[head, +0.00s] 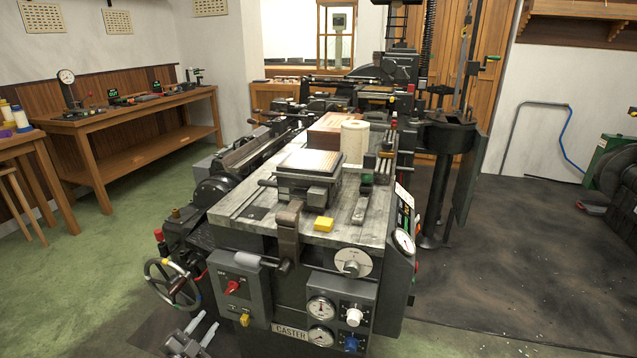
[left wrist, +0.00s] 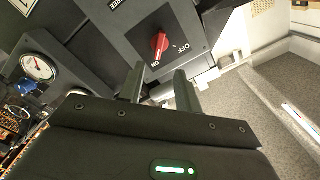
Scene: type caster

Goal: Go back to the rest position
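My left gripper (head: 204,326) is at the bottom left of the head view, low in front of the type caster (head: 255,228). Its two fingers are apart with nothing between them, as the left wrist view (left wrist: 157,88) also shows. A red rotary switch (head: 232,286) sits on a dark box on the caster's front left. In the left wrist view the red switch (left wrist: 159,47) is beyond the fingertips, apart from them; one end of its knob lies by the ON mark. My right gripper is in neither view.
A handwheel (head: 172,285) stands out at the caster's left front corner, close to my left gripper. Dials and knobs (head: 322,308) cover the front right. A wooden bench (head: 140,115) is at the far left. Green floor (head: 90,275) is clear on the left.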

